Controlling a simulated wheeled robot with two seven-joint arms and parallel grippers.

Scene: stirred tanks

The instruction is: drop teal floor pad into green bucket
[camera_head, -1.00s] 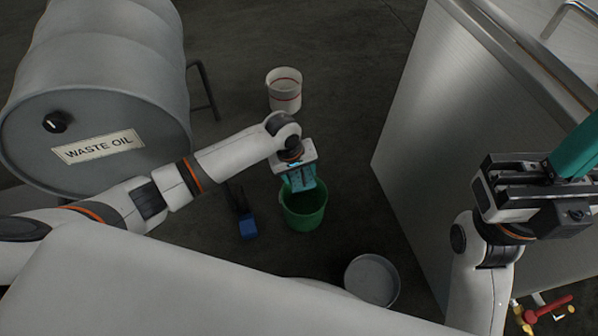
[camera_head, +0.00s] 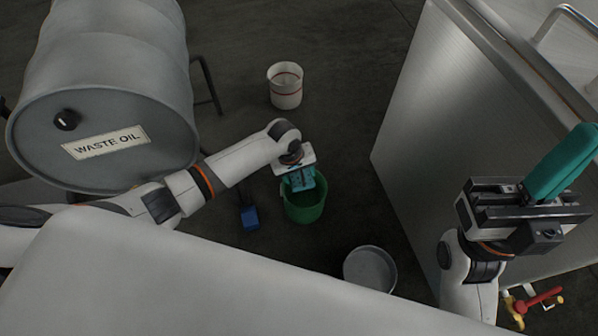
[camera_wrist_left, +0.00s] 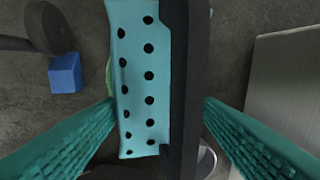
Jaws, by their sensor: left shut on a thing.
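The teal floor pad, light teal with black dots, shows close up in the left wrist view (camera_wrist_left: 145,85), with a dark bar along its right side. My left gripper (camera_head: 303,184) is shut on the pad and holds it over the green bucket (camera_head: 304,212). In the head view the pad's lower end overlaps the bucket's mouth; I cannot tell how deep it is. The bucket is mostly hidden behind the pad in the wrist view; only a green sliver shows. My right gripper (camera_head: 562,165), with long teal fingers, is raised at the right; its gap cannot be made out.
A white bucket with a red stripe (camera_head: 285,88) is behind, a grey pail (camera_head: 370,272) in front. A blue block (camera_head: 250,217) lies left of the green bucket. Valves (camera_head: 540,300) show at lower right.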

